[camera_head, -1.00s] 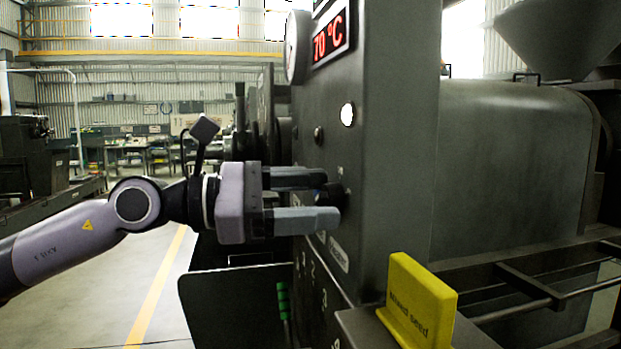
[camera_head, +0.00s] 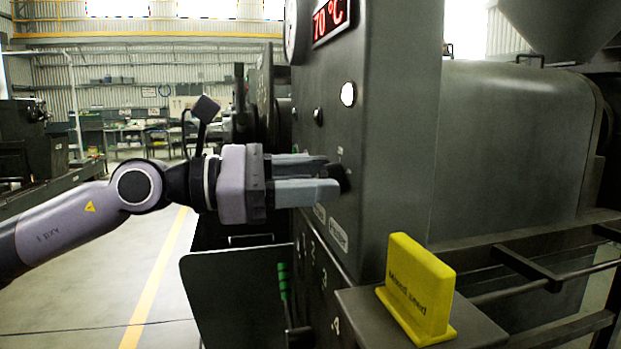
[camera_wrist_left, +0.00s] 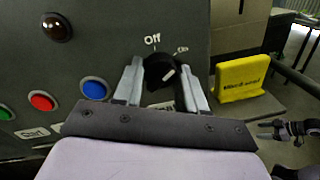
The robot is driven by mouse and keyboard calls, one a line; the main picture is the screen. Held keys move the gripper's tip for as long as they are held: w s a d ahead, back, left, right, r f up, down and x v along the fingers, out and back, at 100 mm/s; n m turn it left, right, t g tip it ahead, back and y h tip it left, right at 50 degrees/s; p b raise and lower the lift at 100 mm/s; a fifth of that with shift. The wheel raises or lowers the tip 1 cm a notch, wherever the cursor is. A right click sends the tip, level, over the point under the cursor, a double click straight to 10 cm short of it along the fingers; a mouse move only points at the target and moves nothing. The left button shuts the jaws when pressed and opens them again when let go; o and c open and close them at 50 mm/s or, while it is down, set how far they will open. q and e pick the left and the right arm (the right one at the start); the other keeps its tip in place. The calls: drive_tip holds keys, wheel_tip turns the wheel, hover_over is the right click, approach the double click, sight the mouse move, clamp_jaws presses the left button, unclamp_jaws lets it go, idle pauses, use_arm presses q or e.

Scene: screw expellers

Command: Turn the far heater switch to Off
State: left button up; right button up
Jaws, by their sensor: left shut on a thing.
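A dark heater switch knob (camera_wrist_left: 158,68) sits on the grey machine panel, with "Off" printed above it and "On" to its upper right. Its white mark slants up to the right, toward "On". My left gripper (camera_wrist_left: 158,82) is shut on this knob, one finger on each side. In the head view, my left gripper (camera_head: 335,180) reaches the panel from the left, and its fingertips partly hide the knob (camera_head: 345,180). Only one switch shows clearly; whether it is the far one I cannot tell. My right gripper (camera_wrist_left: 268,130) hangs apart at the lower right, fingers apart.
A red 70 °C display (camera_head: 331,20) and a white lamp (camera_head: 348,94) are above the knob. Blue (camera_wrist_left: 95,88) and red (camera_wrist_left: 42,101) buttons lie to the left in the wrist view. A yellow "Mixed seed" sign (camera_head: 418,285) stands on a ledge (camera_head: 365,315) below.

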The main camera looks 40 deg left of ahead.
use_arm(q)
drive_tip(key=n+t, duration=0.1)
drive_tip(key=n, duration=1)
drive_tip(key=shift+a+n, duration=0.1)
drive_tip(key=shift+n, duration=0.2)
use_arm(e)
drive_tip(key=shift+f, duration=0.15)
use_arm(q)
drive_tip(key=o, duration=1.1)
drive_tip(key=shift+c, duration=0.2)
drive_tip(key=shift+f, duration=0.1)
drive_tip(key=shift+b, duration=0.3)
use_arm(e)
drive_tip(key=shift+f, duration=0.15)
use_arm(q)
drive_tip(key=b+v, duration=0.7)
drive_tip(key=b, duration=0.2)
drive_tip(key=shift+b, duration=0.3)
use_arm(e)
wheel_tip(320, 180, down, 7)
drive_tip(key=w+a, duration=0.1)
drive_tip(key=shift+a, duration=0.15)
